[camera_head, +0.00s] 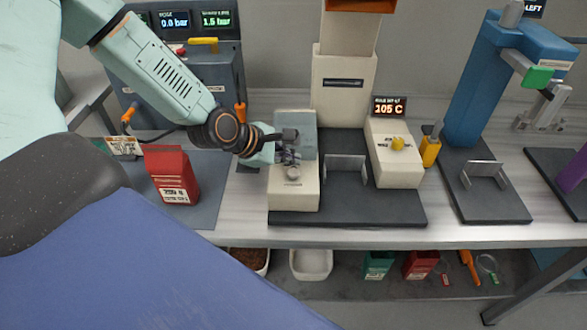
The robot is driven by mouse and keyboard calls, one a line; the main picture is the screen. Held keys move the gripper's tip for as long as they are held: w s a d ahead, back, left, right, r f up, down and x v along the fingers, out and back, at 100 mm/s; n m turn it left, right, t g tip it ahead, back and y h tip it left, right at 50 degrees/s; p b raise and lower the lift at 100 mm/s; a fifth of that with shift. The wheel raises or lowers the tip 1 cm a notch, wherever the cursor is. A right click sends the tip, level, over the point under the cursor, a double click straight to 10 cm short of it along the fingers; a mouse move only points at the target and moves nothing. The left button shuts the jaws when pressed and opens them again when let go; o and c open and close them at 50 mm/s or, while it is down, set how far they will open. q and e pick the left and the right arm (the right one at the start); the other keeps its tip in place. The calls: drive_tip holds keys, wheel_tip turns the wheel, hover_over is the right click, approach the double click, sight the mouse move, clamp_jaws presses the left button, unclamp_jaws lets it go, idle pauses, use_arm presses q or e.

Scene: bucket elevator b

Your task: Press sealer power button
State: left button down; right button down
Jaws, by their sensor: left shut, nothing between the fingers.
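The sealer (343,95) is a cream machine on a dark base in the middle of the bench. Its display (388,107) reads 105 C. A yellow knob (397,144) sits on its right block. Its left block (293,197) has a grey round button (293,174) on top; I cannot read any label on it. My left gripper (289,158) is shut and empty, over the left block just behind the round button. I cannot tell whether the fingertips touch the button or the block. My right gripper is out of view.
A red bag (172,175) stands on a grey mat at the left. A dark machine with pressure displays (174,20) stands behind my left arm. A blue press (500,80) stands to the right. A lower shelf (340,290) holds bins, bags and tools.

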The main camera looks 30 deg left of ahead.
sight(290, 173)
use_arm(q)
drive_tip(key=shift+r+p, duration=1.5)
drive_tip(key=shift+r, duration=0.7)
drive_tip(key=shift+f, duration=0.1)
